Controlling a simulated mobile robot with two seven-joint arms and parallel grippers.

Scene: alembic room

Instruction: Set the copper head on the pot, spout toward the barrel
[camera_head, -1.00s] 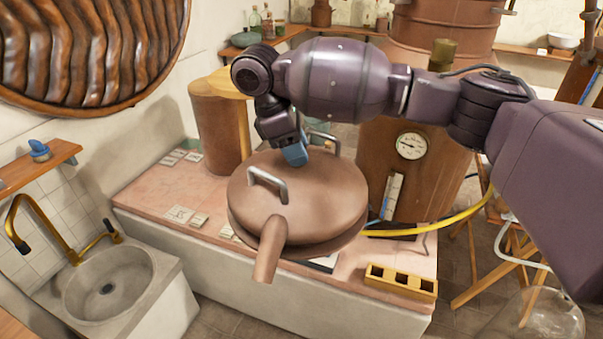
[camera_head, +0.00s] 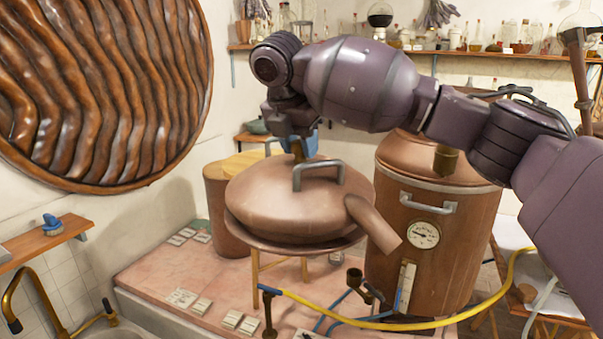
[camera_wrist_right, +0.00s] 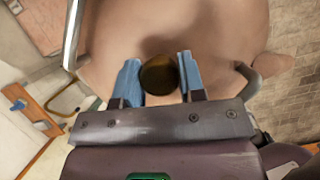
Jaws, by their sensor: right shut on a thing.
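The copper head (camera_head: 270,200) is a wide domed lid with a lower flange, metal handles and a short spout (camera_head: 376,220). My right gripper (camera_head: 298,145) is shut on the dark brass knob on its top. The right wrist view shows the knob (camera_wrist_right: 158,75) between blue fingers. The head looks held in the air, roughly level, spout pointing right toward the copper barrel (camera_head: 395,255) with a gauge. A copper cylinder (camera_head: 225,225) stands behind the head at left; I cannot tell if it is the pot. The head hides what lies behind it. My left gripper is out of view.
Below the head is a pink tiled bench (camera_head: 160,265) with small labelled tiles. A yellow hose (camera_head: 350,322) and blue-handled valves lie before the barrel. Thin wooden legs show under the head. A big rippled copper disc (camera_head: 110,90) fills the left wall.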

